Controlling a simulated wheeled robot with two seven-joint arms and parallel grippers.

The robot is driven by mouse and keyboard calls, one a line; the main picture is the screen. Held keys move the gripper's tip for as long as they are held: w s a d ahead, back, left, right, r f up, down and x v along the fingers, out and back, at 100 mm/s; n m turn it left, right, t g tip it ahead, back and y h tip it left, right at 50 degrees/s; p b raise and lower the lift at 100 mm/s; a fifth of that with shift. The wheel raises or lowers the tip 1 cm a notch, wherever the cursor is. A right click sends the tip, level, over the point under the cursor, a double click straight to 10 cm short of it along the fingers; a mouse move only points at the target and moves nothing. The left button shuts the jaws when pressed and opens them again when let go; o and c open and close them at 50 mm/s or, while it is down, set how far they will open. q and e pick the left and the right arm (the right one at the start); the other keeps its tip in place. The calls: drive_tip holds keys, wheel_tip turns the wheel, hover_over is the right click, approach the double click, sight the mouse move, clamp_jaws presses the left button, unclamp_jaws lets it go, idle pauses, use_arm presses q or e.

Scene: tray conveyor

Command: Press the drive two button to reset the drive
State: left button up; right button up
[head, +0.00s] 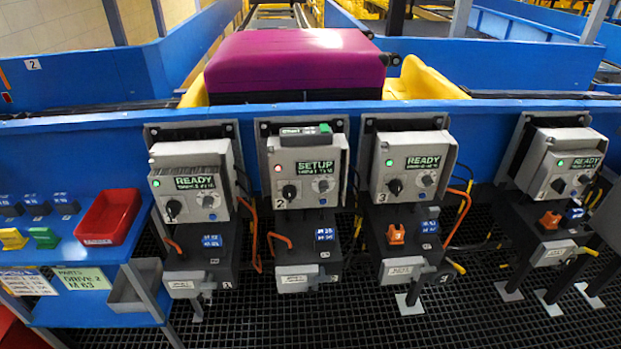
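The drive two unit (310,160) is the second grey box from the left and carries the number 2. Its display (316,167) reads SETUP. A small pinkish-red light (277,168) shows at the left of its face. Below are a black knob (289,192) and a grey round control (322,186); I cannot tell which part is the button. A green and dark module (305,130) lies on top of the box. Neither of my grippers is in view.
Three other drive units (190,175), (412,160), (562,160) read READY with green lights. A purple suitcase (295,62) rests behind the blue rail (480,113). A red bin (108,218) sits on the blue shelf at left. Orange cables hang between units.

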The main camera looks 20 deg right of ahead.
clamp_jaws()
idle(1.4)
